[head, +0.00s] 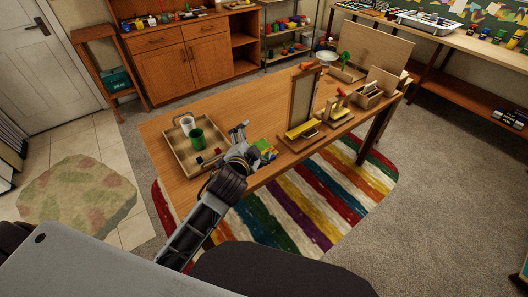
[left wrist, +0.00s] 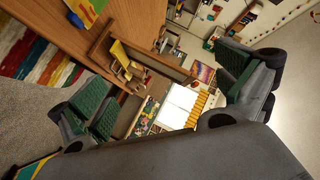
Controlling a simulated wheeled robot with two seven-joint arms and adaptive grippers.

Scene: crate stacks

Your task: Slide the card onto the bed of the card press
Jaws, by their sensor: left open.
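The card (head: 264,149), a flat piece in green, yellow and blue, lies at the table's front edge; part of it shows at the top of the left wrist view (left wrist: 86,10). What looks like the card press (head: 289,142) stands to its right, with a wooden base, a yellow bed (head: 302,129) and a tall upright board (head: 303,98). The yellow part also shows in the left wrist view (left wrist: 122,53). My left gripper (head: 240,129) is open and empty, above the table just left of the card, apart from it. My right gripper is out of view.
A wooden tray (head: 175,153) with a green cup (head: 197,138) and a white cup (head: 187,124) lies left of my gripper. A smaller wooden fixture (head: 337,113) and a wooden box (head: 367,98) stand beyond the press. The table (head: 235,103) is bare behind my gripper.

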